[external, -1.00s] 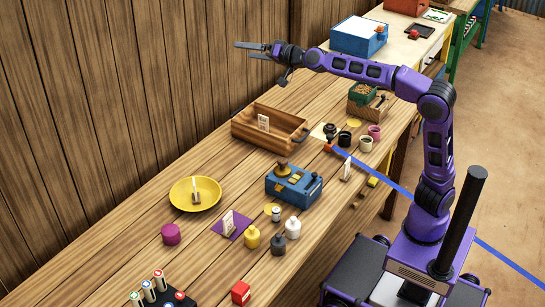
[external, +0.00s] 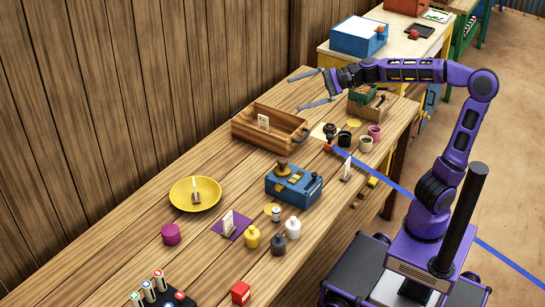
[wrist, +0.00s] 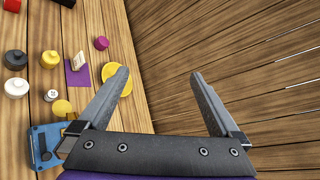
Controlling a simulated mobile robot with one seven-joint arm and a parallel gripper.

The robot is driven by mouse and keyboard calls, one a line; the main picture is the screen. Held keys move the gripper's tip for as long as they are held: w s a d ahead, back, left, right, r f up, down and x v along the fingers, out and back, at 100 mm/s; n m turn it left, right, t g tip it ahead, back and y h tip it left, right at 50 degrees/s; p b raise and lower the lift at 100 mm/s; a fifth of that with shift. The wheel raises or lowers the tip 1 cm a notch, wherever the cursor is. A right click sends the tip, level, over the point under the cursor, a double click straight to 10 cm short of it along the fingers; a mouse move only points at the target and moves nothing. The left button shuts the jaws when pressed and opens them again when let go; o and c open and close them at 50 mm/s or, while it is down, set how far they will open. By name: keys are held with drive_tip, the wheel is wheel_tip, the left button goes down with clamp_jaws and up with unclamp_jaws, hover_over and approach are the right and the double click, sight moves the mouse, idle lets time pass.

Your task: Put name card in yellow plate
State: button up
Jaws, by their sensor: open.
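The yellow plate (external: 212,187) lies on the table at left, with a small brown-and-white item (external: 196,198) on it. White cards stand in several places: one on the purple mat (external: 243,229), one in the wooden tray (external: 263,123), one at the table's front edge (external: 347,170). I cannot tell which is the name card. My gripper (external: 293,95) is open and empty, above the table behind the wooden tray, well apart from the plate. In the wrist view, the plate (wrist: 127,84) is partly hidden by the left finger, and the mat's card (wrist: 79,62) shows left of it.
A blue box device (external: 293,186) stands mid-table. Dark, yellow and white bottles (external: 278,244) stand near the purple mat. Several cups (external: 366,144) stand right of the wooden tray (external: 245,131). A plank wall (external: 150,80) runs along the back. Bare wood lies between plate and tray.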

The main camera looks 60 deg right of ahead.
drive_tip(key=s+d+f+n+g+h, duration=0.2)
drive_tip(key=s+f+n+h, duration=0.3)
drive_tip(key=s, duration=0.6)
drive_tip(key=s+d+f+n+g+h, duration=0.3)
drive_tip(key=s+f+n+h, duration=0.2)
drive_tip(key=s+f+n, duration=0.5)
drive_tip(key=shift+s+d+n+p, duration=0.45)
drive_tip(key=shift+s+n, duration=0.35)
drive_tip(key=shift+n, duration=0.3)
drive_tip(key=shift+r, duration=0.1)
